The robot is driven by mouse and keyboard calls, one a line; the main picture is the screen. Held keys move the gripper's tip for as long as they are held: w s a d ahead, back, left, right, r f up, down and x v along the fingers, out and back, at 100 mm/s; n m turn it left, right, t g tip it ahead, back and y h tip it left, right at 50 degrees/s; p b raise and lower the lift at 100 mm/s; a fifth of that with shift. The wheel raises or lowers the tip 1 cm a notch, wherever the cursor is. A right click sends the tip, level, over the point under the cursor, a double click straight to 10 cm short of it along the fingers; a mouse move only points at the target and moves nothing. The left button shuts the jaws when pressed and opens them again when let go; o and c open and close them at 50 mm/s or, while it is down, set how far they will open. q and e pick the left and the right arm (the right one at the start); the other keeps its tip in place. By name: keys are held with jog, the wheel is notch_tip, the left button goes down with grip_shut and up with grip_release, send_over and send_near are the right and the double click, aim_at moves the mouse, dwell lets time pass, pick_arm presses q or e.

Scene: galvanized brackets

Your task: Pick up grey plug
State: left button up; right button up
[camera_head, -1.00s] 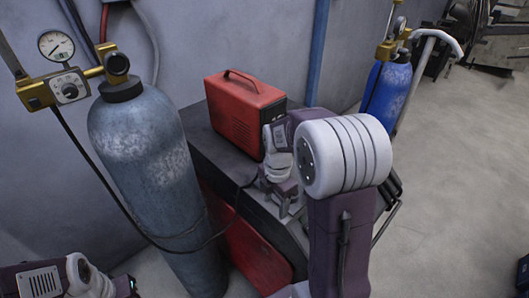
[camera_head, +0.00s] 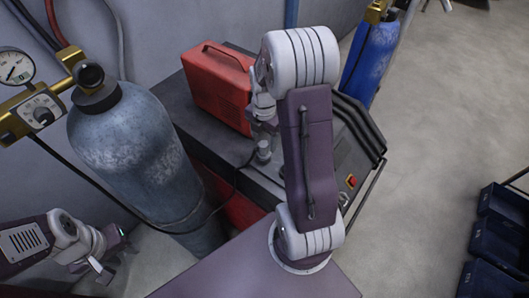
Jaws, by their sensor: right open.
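The grey plug (camera_head: 264,150) stands on top of the dark cabinet, at the end of a black cable, in front of the red box. My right gripper (camera_head: 264,131) is open and sits right above the plug, pointing down. I cannot tell whether its fingers reach around the plug's top or stop just over it. My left gripper (camera_head: 112,263) is at the lower left, open and empty, far from the plug.
A red box (camera_head: 213,88) stands behind the plug on the dark cabinet (camera_head: 190,122). A tall grey gas cylinder (camera_head: 135,150) is left of the cabinet, with the black cable passing it. A blue cylinder (camera_head: 372,62) and dark bins (camera_head: 498,230) are at right. Open floor lies between.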

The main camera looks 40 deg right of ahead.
aim_at(263, 144)
jog(key=f, duration=0.1)
jog(key=w+f+p, duration=0.1)
jog(key=f, duration=0.2)
jog(key=shift+w+f+p, duration=0.35)
jog(key=shift+w, duration=0.05)
jog(key=shift+s+f, duration=0.1)
jog(key=shift+s, duration=0.75)
jog(key=c, duration=0.4)
jog(key=shift+w+a, duration=0.1)
jog(key=shift+w, duration=0.4)
grip_shut()
pick_arm(q)
jog(key=shift+w+a+r, duration=0.1)
jog(key=shift+w+r, duration=0.2)
jog(key=shift+r, duration=0.2)
jog(key=shift+w+r, duration=0.25)
jog(key=shift+r, duration=0.2)
pick_arm(e)
jog(key=shift+s, duration=0.1)
pick_arm(q)
jog(key=shift+s, duration=0.1)
